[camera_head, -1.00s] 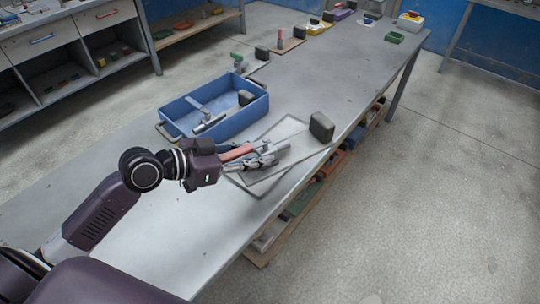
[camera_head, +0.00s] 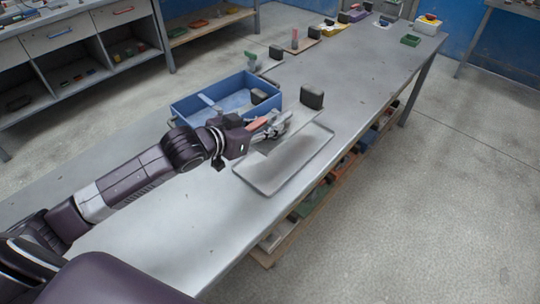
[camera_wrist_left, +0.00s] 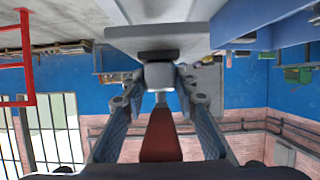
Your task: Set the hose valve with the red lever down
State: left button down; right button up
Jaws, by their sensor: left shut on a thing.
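The valve's red lever (camera_head: 258,123) points back from the fingertips towards the palm. In the left wrist view the red lever (camera_wrist_left: 160,142) lies between the two fingers, and the pale grey valve body (camera_wrist_left: 160,75) sits between their tips. The fingers partly hide the valve body in the head view. A dark block (camera_head: 312,98) shows just beyond the fingertips; I cannot tell whether it touches the valve. My right gripper is out of view.
A blue bin (camera_head: 190,117) holding grey parts and a dark block stands behind my left gripper. Several small items, among them a green container (camera_head: 410,41), stand towards the table's far end. The table's near left part (camera_head: 165,240) is clear.

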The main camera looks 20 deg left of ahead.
pick_arm(q)
notch_tip(320, 180, down, 12)
jog(key=shift+r, duration=0.25)
jog(key=c, duration=1.5)
grip_release()
jog(key=shift+c, duration=0.2)
jog(key=v, duration=1.2)
